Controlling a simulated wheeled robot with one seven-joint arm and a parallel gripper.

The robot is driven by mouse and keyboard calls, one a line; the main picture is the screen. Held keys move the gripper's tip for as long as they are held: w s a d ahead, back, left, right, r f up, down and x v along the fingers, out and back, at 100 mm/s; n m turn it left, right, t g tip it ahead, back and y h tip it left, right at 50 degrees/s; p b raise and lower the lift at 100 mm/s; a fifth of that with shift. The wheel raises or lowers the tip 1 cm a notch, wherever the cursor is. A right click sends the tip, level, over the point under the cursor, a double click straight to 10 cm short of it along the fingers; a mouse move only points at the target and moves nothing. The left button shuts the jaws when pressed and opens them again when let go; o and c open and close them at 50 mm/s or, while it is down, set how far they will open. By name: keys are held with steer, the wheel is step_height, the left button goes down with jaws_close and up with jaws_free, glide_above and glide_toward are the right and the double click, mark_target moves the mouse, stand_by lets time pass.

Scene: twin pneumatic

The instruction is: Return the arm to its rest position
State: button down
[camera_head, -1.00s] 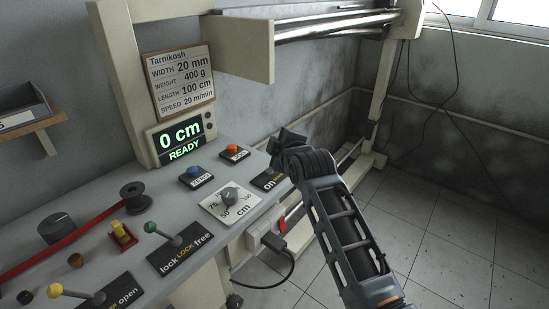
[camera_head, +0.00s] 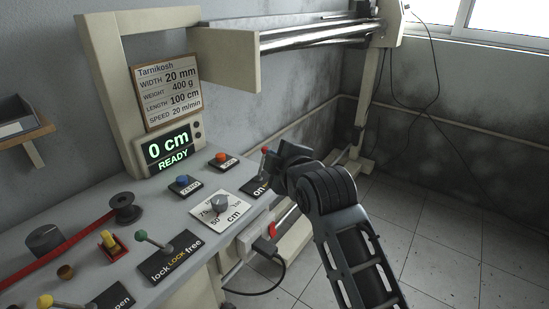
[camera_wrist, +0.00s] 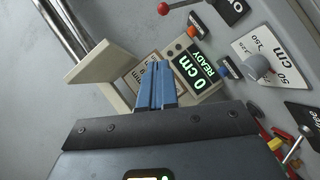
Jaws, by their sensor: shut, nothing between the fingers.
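My gripper (camera_wrist: 156,84) shows in the wrist view with its two blue fingers together and nothing between them. They point toward the display (camera_wrist: 197,72), which reads 0 cm READY. In the head view my arm comes up from the lower right. Its dark wrist end is beside the right edge of the console, next to the on switch (camera_head: 265,160) with a red-tipped lever. The fingers themselves are hidden in the head view. I cannot tell how far the fingers are from the panel.
The console (camera_head: 150,205) carries a blue button (camera_head: 182,181), an orange button (camera_head: 222,158), a cm dial (camera_head: 219,204) and a green-tipped lock lever (camera_head: 141,236). Metal rails (camera_head: 320,33) run above. The tiled floor (camera_head: 440,235) at right is clear.

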steer(key=shift+f, duration=0.1)
steer(key=s+d+f+m+h, duration=0.1)
steer(key=s+d+f+m, duration=0.3)
steer(key=s, duration=0.5)
steer(key=s+d+f+m, duration=0.2)
steer(key=s+d+f, duration=0.1)
steer(key=s+f, duration=0.45)
steer(key=s+d+f+m+h, duration=0.1)
steer(key=s+d+f+m, duration=0.25)
steer(key=s, duration=0.65)
steer(key=s+d+r+m+h, duration=0.1)
steer(key=s+d+r+m, duration=0.3)
steer(key=s, duration=1)
steer(key=s+d+r+m+t+h, duration=0.1)
steer(key=s+d+r+m+h, duration=0.1)
steer(key=s, duration=1.2)
steer(key=d+r+m, duration=0.1)
steer(key=d+r, duration=0.1)
steer(key=d, duration=0.1)
steer(key=shift+d+r+m, duration=0.15)
steer(key=shift+r+m, duration=0.1)
steer(key=shift+m, duration=0.1)
